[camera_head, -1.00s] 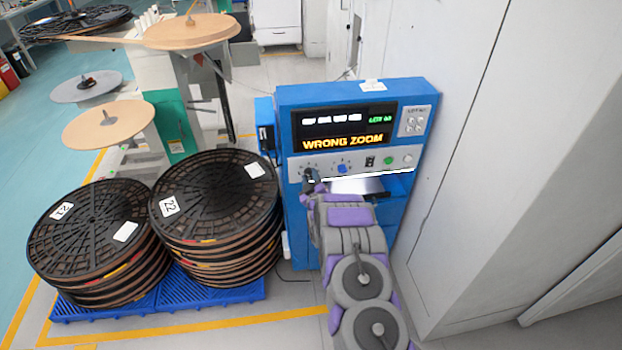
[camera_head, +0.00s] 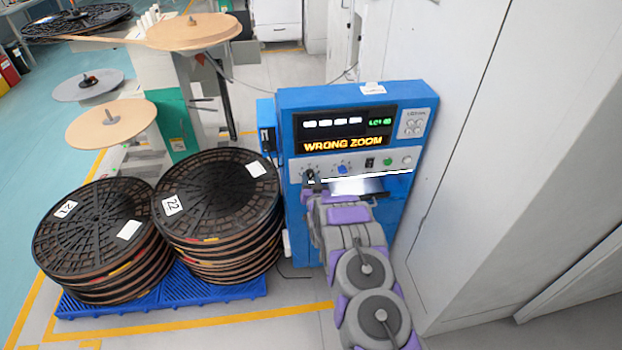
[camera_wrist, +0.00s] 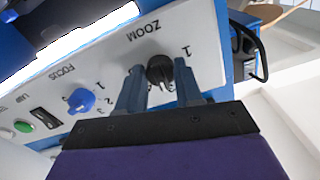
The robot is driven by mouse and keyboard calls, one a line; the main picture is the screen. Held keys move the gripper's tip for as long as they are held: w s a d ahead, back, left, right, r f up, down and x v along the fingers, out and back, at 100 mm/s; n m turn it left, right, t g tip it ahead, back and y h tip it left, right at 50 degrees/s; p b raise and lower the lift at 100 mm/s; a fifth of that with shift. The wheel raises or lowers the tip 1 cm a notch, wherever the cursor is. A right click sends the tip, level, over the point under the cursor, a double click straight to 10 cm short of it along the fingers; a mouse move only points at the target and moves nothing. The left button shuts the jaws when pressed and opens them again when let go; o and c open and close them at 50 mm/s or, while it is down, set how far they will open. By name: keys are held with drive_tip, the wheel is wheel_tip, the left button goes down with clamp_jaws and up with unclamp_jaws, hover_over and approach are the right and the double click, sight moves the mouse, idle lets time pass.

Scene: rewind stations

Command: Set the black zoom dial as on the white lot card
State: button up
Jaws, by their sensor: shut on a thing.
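The black zoom dial (camera_wrist: 160,71) sits on the pale control panel beside the upside-down word ZOOM in the wrist view. My gripper (camera_wrist: 160,84) has one finger on each side of the dial and is shut on it. In the head view my gripper (camera_head: 313,182) reaches the left end of the panel, hiding much of the dial. The dial's exact pointing is hard to tell. A small white card (camera_head: 373,88) lies on top of the blue machine (camera_head: 290,100); its writing is too small to read. The display (camera_head: 343,144) reads WRONG ZOOM in orange.
A blue focus knob (camera_wrist: 81,101) and a green button (camera_wrist: 22,127) sit along the same panel. Stacked black reels (camera_head: 95,228) stand on a blue pallet (camera_head: 215,292) at left. A tall white cabinet (camera_head: 470,200) stands close at right.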

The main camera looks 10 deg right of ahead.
drive_tip(key=m, duration=0.2)
drive_tip(key=m+p, duration=0.1)
drive_tip(key=m, duration=0.1)
drive_tip(key=m+p, duration=0.1)
drive_tip(key=m, duration=0.1)
drive_tip(key=shift+w+r, duration=0.1)
drive_tip(key=shift+r, duration=0.3)
drive_tip(key=shift+f+m+p, duration=0.1)
drive_tip(key=shift+m+p, duration=0.6)
drive_tip(key=shift+m, duration=0.9)
drive_tip(key=shift+d, duration=0.1)
drive_tip(key=o, duration=1)
drive_tip(key=shift+d+f, duration=0.1)
drive_tip(key=shift+f, duration=0.05)
drive_tip(key=shift+o, duration=0.2)
drive_tip(key=shift+s+a, duration=0.2)
drive_tip(key=shift+s, duration=0.3)
drive_tip(key=s+p, duration=0.3)
drive_tip(key=s, duration=1.3)
drive_tip(key=shift+s+d, duration=0.15)
drive_tip(key=shift+s, duration=0.1)
